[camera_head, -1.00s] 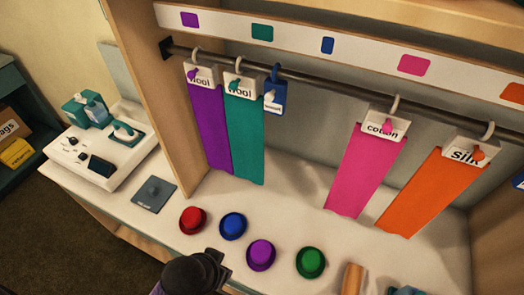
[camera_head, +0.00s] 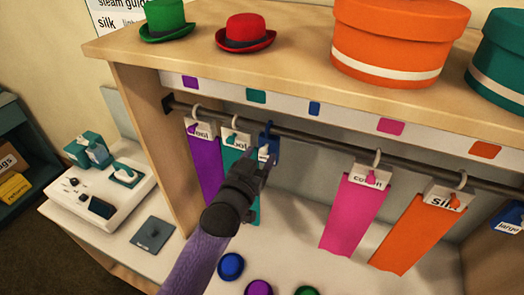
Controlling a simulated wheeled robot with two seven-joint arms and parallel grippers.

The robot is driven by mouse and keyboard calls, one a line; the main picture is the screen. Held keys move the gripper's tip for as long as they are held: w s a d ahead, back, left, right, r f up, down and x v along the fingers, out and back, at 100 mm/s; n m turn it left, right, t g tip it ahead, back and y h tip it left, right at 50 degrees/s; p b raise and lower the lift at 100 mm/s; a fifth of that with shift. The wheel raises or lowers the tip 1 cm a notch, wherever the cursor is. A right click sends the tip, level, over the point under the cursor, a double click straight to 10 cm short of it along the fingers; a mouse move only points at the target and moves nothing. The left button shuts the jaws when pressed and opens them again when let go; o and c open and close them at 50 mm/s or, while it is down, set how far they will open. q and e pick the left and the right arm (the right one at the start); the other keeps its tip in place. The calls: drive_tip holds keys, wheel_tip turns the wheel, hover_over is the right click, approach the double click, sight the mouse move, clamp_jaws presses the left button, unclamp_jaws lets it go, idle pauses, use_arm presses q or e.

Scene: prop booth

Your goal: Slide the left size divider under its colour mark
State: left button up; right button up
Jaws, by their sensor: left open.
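The left size divider (camera_head: 271,132) is a small blue tag hooked on the dark rail (camera_head: 320,141), just right of the teal scarf. Its colour mark, the blue square (camera_head: 314,108) on the white strip, is further right and above it. My left gripper (camera_head: 263,158) is open at the divider, its fingertips over the divider's lower part and white label. The gripper hides much of the divider, so I cannot tell whether the fingers touch it. My right gripper is not in view.
Purple (camera_head: 206,168) and teal (camera_head: 234,161) scarves hang left of the divider. Pink (camera_head: 346,215) and orange (camera_head: 418,228) scarves hang to the right, beyond an empty stretch of rail. Another blue divider (camera_head: 508,219) hangs at the right edge. Hats lie on the counter below.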

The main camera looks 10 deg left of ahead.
use_arm(q)
drive_tip(key=shift+w+d, duration=0.2)
drive_tip(key=shift+w, duration=0.8)
clamp_jaws()
idle(0.7)
